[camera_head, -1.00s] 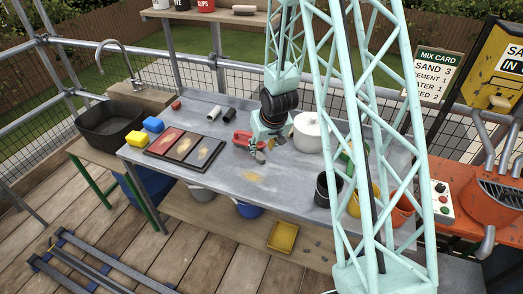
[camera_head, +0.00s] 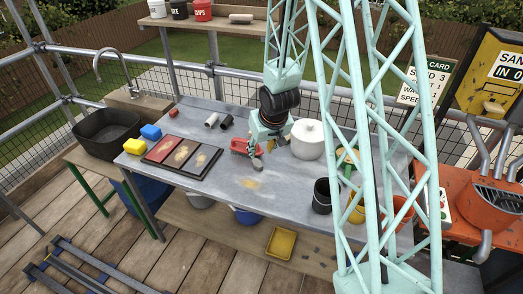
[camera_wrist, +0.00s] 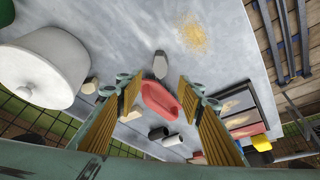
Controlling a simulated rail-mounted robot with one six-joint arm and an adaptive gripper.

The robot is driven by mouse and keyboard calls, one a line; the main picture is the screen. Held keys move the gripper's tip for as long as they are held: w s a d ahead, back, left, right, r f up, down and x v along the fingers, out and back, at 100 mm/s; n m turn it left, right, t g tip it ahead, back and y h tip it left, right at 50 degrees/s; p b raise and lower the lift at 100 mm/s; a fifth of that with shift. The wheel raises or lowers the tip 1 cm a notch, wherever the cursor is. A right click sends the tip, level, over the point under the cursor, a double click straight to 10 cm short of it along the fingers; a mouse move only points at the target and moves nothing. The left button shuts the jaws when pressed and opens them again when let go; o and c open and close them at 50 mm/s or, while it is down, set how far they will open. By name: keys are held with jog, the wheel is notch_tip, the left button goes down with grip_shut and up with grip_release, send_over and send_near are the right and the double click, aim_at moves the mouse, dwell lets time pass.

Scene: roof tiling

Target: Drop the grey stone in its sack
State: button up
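A small grey stone (camera_wrist: 160,66) lies on the grey worktable in the wrist view, just beyond the red open holder (camera_wrist: 160,103). In the head view the stone (camera_head: 257,162) appears between the red holder (camera_head: 241,146) and a sand patch. I cannot tell whether the red holder is a sack. My gripper (camera_head: 272,140) is just above the table beside the red holder. In the wrist view its two yellow-padded fingers (camera_wrist: 163,88) are spread wide, with nothing between them in their grasp. The stone appears apart from the fingers.
A white lidded pot (camera_head: 307,142) stands right of my gripper, and a black cup (camera_head: 322,196) in front of it. A dark tray with coloured panels (camera_head: 182,156) lies to the left. A sand patch (camera_head: 250,183) marks the clear front of the table.

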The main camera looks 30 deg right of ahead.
jog(key=shift+r, duration=0.2)
jog(key=s+a+f+v, duration=0.1)
jog(key=s+a+v, duration=0.15)
jog(key=v, duration=1.25)
jog(key=s+a+f+v, duration=0.1)
jog(key=a+v, duration=0.2)
jog(key=v, duration=1.3)
jog(key=s+a+r, duration=0.2)
jog(key=s+r, duration=0.1)
jog(key=s, duration=0.5)
jog(key=s+a+r, duration=0.3)
jog(key=s+r, duration=0.1)
jog(key=s, duration=0.5)
jog(key=s+a+r, duration=0.2)
jog(key=s+r, duration=0.1)
jog(key=s, duration=0.6)
jog(key=shift+a+r+n+g+y, duration=0.25)
jog(key=shift+a+n+g+y, duration=0.05)
jog(key=shift+a+n+g, duration=0.1)
jog(key=shift+o, duration=0.3)
jog(key=shift+w, duration=0.1)
